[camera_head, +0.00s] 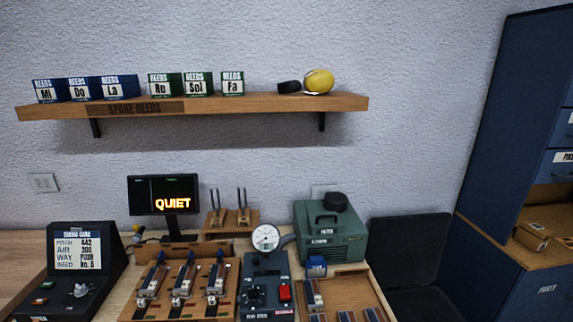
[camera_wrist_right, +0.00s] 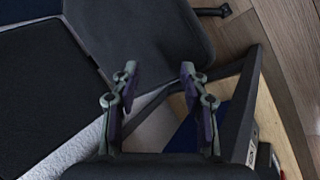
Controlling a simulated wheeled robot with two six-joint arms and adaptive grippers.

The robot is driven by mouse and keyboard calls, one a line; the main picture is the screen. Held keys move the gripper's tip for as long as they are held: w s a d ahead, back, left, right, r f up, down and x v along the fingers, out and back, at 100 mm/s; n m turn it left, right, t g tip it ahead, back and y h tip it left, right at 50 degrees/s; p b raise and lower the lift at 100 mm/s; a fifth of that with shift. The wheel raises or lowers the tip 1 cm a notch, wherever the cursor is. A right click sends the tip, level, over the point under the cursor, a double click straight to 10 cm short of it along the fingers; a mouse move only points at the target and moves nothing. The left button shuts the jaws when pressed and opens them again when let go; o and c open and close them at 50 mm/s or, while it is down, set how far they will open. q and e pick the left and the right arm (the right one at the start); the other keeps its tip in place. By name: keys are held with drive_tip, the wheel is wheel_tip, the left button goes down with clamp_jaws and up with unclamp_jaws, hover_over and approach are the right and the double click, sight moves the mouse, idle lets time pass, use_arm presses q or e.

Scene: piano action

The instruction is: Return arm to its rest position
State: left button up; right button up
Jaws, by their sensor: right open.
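My right gripper (camera_wrist_right: 155,80) shows in the right wrist view. Its two fingers are spread apart with nothing between them. It hangs over or near a dark grey padded seat (camera_wrist_right: 140,35) and a wooden surface with a dark edge (camera_wrist_right: 262,115). Neither of my grippers nor arms shows in the head view, so the left gripper is out of sight.
The workbench holds a tuning guide box (camera_head: 80,255), a QUIET display (camera_head: 165,195), a wooden rack (camera_head: 180,285), a gauge unit (camera_head: 266,275), a green machine (camera_head: 330,235) and a wooden tray (camera_head: 350,292). A shelf (camera_head: 230,103) hangs above. A blue cabinet (camera_head: 515,110) stands right.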

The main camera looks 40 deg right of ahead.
drive_tip(key=s+a+f+y, duration=0.1)
drive_tip(key=a+f, duration=0.4)
drive_tip(key=a, duration=0.8)
drive_tip(key=s+a+f+m+y, duration=0.1)
drive_tip(key=s+a+f+y, duration=0.1)
drive_tip(key=a, duration=1.2)
drive_tip(key=s+a+f+m+y, duration=0.1)
drive_tip(key=a+f+y, duration=0.2)
drive_tip(key=a+f, duration=0.4)
drive_tip(key=a, duration=0.6)
drive_tip(key=shift+s+a+f+g, duration=0.3)
drive_tip(key=shift+a+f+g, duration=0.05)
drive_tip(key=shift+g, duration=0.05)
